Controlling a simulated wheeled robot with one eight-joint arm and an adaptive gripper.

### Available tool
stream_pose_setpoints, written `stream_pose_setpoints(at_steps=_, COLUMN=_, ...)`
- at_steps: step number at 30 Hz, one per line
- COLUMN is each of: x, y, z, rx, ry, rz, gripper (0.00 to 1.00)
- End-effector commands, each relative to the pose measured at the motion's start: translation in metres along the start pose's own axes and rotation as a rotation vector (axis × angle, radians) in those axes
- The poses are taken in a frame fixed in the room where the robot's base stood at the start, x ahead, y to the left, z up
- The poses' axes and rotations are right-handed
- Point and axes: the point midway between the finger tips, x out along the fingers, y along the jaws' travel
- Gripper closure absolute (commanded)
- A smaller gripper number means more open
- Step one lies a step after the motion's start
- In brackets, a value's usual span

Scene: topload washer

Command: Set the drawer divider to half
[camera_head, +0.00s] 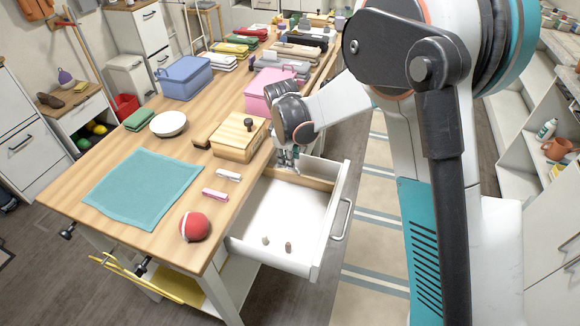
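A white drawer (281,261) is pulled out from the wooden table, with its handle (341,220) on the right side. A wooden strip (308,180), which looks like the divider, runs across the drawer near its far wall. My gripper (289,162) points down at the drawer's far left corner, close to the strip's left end. The fingers are small and partly merge with the drawer behind them. I cannot tell whether they touch the strip or are open.
Two small pegs (288,246) stand at the drawer's near end; its middle is bare. A wooden box (232,138) stands on the table beside my gripper, with a pink bin (262,100) behind. A red ball (194,226) and teal cloth (143,188) lie nearer.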

Motion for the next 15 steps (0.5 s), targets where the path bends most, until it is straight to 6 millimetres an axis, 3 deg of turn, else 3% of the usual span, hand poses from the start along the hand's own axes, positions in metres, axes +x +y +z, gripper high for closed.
stream_pose_setpoints(at_steps=6, x=0.028, y=0.000, z=0.000, rx=0.001, ry=0.000, rz=0.000, gripper=0.73)
stream_pose_setpoints(at_steps=15, x=0.033, y=0.000, z=0.000, rx=0.001, ry=0.000, rz=0.000, gripper=0.73)
